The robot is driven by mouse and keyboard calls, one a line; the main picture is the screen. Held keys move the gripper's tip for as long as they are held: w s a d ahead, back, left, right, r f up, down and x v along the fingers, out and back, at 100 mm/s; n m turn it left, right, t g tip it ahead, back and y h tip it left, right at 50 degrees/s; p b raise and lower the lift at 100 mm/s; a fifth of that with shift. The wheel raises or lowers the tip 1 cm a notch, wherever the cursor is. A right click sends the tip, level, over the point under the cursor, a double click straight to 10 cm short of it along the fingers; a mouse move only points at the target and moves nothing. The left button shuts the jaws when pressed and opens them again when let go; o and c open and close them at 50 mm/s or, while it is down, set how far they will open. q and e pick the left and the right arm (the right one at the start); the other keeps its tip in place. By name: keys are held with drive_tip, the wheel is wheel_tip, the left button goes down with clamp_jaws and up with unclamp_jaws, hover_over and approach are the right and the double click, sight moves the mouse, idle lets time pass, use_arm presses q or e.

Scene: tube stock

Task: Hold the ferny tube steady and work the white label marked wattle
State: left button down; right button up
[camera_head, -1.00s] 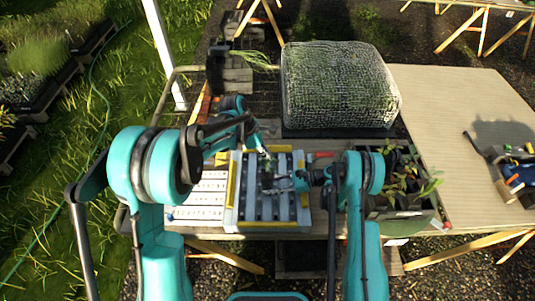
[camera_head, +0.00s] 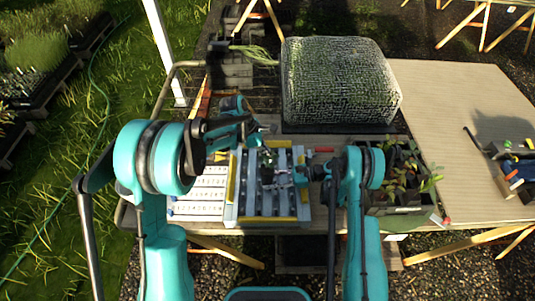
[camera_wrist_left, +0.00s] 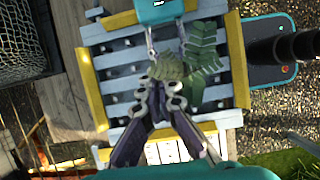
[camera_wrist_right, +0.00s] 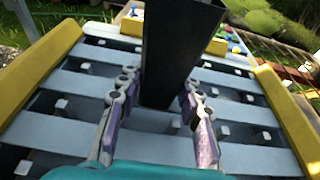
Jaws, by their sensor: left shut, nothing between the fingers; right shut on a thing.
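The ferny tube (camera_wrist_right: 170,50) is a dark square tube standing between the fingers of my right gripper (camera_wrist_right: 158,90), which is shut on it above the slatted rack. In the left wrist view, green fern fronds (camera_wrist_left: 200,55) spread from the tube's top. My left gripper (camera_wrist_left: 161,90) is shut and empty, its fingertips close to the plant's crown; I cannot tell whether they touch it. In the head view the plant (camera_head: 266,158) shows small over the rack, with my right gripper (camera_head: 299,175) to its right. I cannot make out the white wattle label.
The grey rack (camera_head: 236,205) has yellow side rails. A white board with marked rows (camera_head: 198,205) lies left of it. A crate of potted plants (camera_head: 400,208) stands at right. A netted green block (camera_head: 340,85) is behind. The right-hand tabletop (camera_head: 455,95) is largely bare.

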use_arm(q)
drive_tip(key=shift+f, duration=0.1)
drive_tip(key=c, duration=1.6)
unclamp_jaws()
drive_tip(key=shift+c, duration=0.2)
drive_tip(key=v, duration=1.2)
use_arm(e)
drive_tip(key=o, duration=1)
drive_tip(key=shift+c, duration=0.2)
